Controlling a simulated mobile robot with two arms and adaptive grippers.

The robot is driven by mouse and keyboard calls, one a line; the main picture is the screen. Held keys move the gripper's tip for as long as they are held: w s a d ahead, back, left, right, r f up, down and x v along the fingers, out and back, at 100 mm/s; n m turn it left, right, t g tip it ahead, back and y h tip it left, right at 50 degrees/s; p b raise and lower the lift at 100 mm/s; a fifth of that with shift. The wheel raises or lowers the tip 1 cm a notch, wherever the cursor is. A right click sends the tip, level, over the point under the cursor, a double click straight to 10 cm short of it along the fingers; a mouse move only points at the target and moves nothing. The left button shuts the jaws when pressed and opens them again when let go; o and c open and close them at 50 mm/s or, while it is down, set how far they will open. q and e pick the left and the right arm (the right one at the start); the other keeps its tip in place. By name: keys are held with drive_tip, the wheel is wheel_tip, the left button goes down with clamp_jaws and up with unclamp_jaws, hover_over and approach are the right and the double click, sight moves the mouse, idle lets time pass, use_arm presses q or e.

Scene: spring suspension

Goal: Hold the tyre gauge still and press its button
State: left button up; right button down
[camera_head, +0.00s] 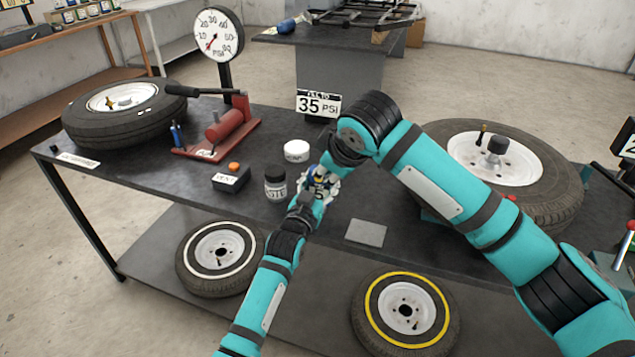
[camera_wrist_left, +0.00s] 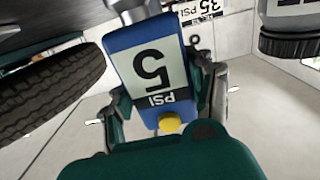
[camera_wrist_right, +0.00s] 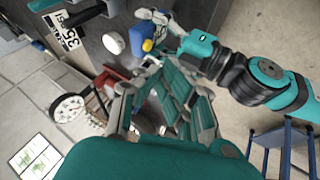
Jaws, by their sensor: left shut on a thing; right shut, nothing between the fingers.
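The tyre gauge is a blue box with a screen reading "5 PSI" and a yellow button (camera_wrist_left: 169,122); its body (camera_wrist_left: 150,65) fills the middle of the left wrist view. My left gripper (camera_wrist_left: 165,98) is shut on the gauge, a finger on each side. In the head view the gauge (camera_head: 321,184) is small and partly hidden by my grippers. My right gripper (camera_wrist_right: 151,64) is shut and empty. In the right wrist view its tips point at the gauge (camera_wrist_right: 138,36), close to the yellow button (camera_wrist_right: 147,45). I cannot tell whether they touch it.
The dark workbench (camera_head: 240,206) holds a left tyre (camera_head: 135,130), a right tyre (camera_head: 560,195), a red pump (camera_head: 225,132) with a dial (camera_head: 218,34), a dark jar (camera_head: 275,188), a white-topped jar (camera_head: 297,150) and a grey pad (camera_head: 366,233). A "35 PSI" sign (camera_head: 318,105) stands behind.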

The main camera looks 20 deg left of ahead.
idle(0.3)
drive_tip(key=x, duration=1)
drive_tip(key=shift+w, duration=0.1)
drive_tip(key=shift+w, duration=0.9)
drive_tip(key=shift+d+r, duration=0.1)
approach(319, 179)
drive_tip(key=shift+s, duration=0.1)
